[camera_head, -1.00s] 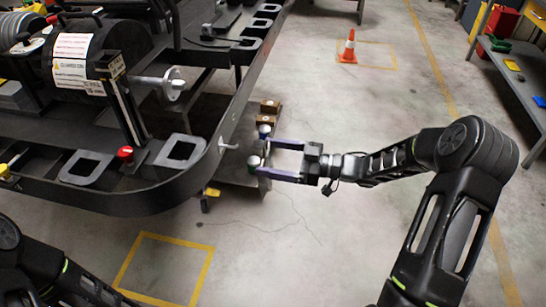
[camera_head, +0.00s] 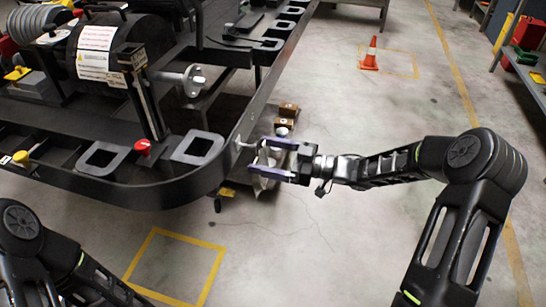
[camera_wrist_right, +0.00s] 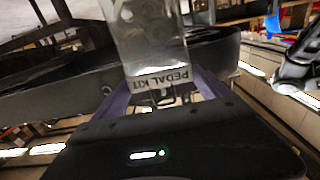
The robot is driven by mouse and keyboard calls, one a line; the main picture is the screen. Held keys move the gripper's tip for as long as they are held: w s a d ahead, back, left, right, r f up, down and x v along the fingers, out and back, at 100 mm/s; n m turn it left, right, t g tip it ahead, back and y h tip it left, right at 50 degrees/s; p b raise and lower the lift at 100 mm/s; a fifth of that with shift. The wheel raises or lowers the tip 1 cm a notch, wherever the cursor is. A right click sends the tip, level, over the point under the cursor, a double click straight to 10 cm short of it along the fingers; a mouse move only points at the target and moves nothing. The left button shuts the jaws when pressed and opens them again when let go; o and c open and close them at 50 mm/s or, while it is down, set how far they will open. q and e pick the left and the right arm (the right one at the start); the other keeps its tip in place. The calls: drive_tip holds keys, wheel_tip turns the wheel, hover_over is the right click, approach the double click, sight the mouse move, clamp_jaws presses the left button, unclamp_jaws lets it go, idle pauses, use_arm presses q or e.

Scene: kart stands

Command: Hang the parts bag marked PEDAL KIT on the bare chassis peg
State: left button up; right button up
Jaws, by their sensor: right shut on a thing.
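My right gripper (camera_head: 264,157) is shut on the clear parts bag (camera_head: 264,176) beside the front corner of the chassis. The bag hangs at the fingertips, partly hidden by the fingers in the head view. In the right wrist view the see-through bag (camera_wrist_right: 150,45) shows its PEDAL KIT label (camera_wrist_right: 162,80) upside down, with blurred parts inside. A short pale peg (camera_head: 241,144) sticks out of the black chassis rim, just left of the fingertips. I see nothing hanging on it; contact between bag and peg cannot be told. My left gripper is out of view.
The black chassis (camera_head: 170,190) fills the left, with a red knob (camera_head: 143,147) and a hub (camera_head: 194,80). Brown blocks (camera_head: 288,110) sit behind the gripper. An orange cone (camera_head: 371,54) stands farther back.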

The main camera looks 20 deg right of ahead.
sight(261, 158)
drive_tip(key=shift+b+x, duration=0.3)
drive_tip(key=shift+x, duration=0.85)
drive_tip(key=shift+w+a+f+b, duration=0.35)
drive_tip(key=shift+a+f+b, duration=0.1)
drive_tip(key=shift+f, duration=0.1)
drive_tip(key=o, duration=1.8)
drive_tip(key=v, duration=0.8)
